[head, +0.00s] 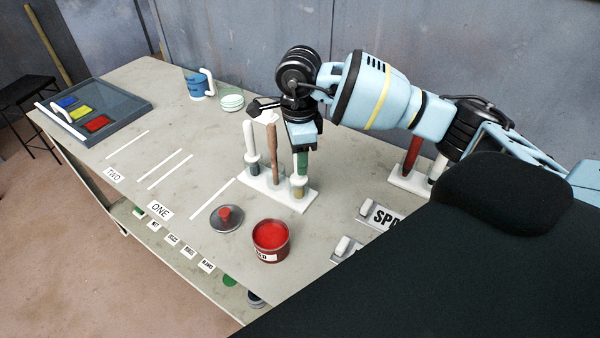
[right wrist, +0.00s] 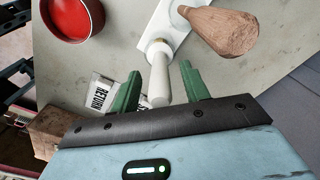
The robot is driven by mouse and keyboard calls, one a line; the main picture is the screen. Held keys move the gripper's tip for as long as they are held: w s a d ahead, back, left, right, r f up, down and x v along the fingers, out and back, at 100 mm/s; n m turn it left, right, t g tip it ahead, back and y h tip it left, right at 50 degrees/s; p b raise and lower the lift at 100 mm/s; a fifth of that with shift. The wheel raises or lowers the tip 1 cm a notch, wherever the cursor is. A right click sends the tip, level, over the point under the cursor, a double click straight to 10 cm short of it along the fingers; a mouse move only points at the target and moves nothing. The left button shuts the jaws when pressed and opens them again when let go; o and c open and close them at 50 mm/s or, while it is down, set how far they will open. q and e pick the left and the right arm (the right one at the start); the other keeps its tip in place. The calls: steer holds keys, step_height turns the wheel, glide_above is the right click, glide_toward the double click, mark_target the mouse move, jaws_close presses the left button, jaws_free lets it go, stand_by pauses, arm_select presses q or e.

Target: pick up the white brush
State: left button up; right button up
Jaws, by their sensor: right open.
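A white stand (head: 262,190) holds upright brushes on the table. In the head view a white-handled brush (head: 250,138) stands at its left end and a brown-handled one (head: 273,160) in the middle. My right gripper (head: 302,163) is over the stand's right end, pointing down, and hides most of what stands there. In the right wrist view a white brush handle (right wrist: 159,75) lies between the open green fingers of the right gripper (right wrist: 160,88), with gaps on both sides. The brown wooden handle (right wrist: 225,30) is close beside it. My left gripper is not in view.
An open red paint can (head: 270,240) and its lid (head: 227,218) are in front of the stand. A second stand (head: 408,180) with a red-handled brush is to the right. A paint tray (head: 95,112), blue mug (head: 197,86) and white-green round dish (head: 231,102) are further left.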

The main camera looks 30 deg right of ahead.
steer(key=shift+f, duration=0.15)
jaws_close()
